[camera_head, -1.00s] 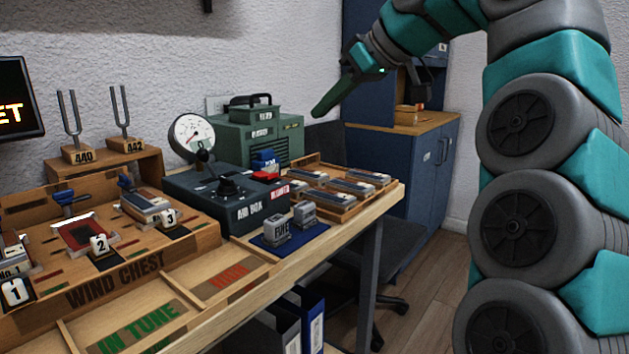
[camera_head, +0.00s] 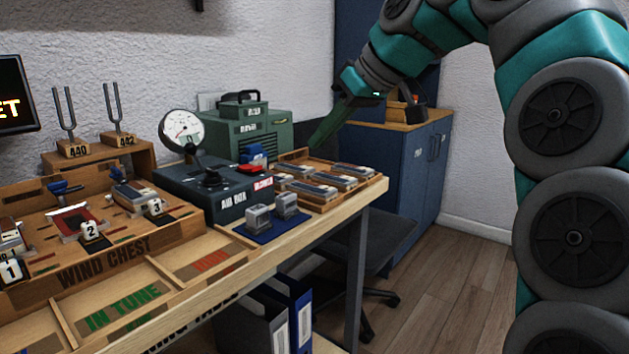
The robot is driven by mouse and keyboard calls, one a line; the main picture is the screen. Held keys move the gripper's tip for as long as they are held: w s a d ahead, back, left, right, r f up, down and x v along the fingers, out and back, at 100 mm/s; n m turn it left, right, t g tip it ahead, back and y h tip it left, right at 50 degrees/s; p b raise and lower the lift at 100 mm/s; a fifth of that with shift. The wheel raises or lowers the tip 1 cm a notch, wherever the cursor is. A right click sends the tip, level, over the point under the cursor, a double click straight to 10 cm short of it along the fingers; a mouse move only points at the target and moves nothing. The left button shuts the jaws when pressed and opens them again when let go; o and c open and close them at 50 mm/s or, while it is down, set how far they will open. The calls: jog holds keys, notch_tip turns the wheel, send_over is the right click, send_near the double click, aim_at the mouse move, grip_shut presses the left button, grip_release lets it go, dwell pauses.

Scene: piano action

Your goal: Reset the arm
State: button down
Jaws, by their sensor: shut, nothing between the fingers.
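My gripper (camera_head: 328,130) shows at upper centre as a dark green pair of fingers, shut and empty. It points down and to the left, in the air above or behind the right end of the workbench. From this view I cannot tell its exact height over the wooden tray (camera_head: 375,186), which holds several reed-like blocks. The fingers touch nothing that I can see. My arm rises from the right side and bends over at the top.
The bench carries the wind chest (camera_head: 120,270), the air box (camera_head: 232,201) with a round gauge (camera_head: 183,129), a green machine (camera_head: 270,133), tuning forks (camera_head: 115,108) and small grey blocks on a blue mat (camera_head: 262,231). A blue cabinet (camera_head: 405,165) and dark chair (camera_head: 375,245) stand behind. Floor at right is clear.

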jog(key=s+d+f+m+g+h, duration=0.2)
jog(key=s+d+f+m, duration=0.1)
jog(key=s+f, duration=0.8)
jog(key=s+d+f+m+g+h, duration=0.2)
jog(key=s+d+f, duration=0.4)
jog(key=s+f, duration=0.5)
jog(key=s+d+f+m+g+h, duration=0.2)
jog(key=s+d+f+m, duration=0.2)
jog(key=s+f, duration=0.7)
notch_tip(320, 180, down, 6)
jog(key=shift+s+d+f+g+h, duration=0.15)
jog(key=shift+s+d+g+h, duration=0.15)
jog(key=shift+g+h, duration=0.1)
jog(key=c, duration=1.6)
grip_release()
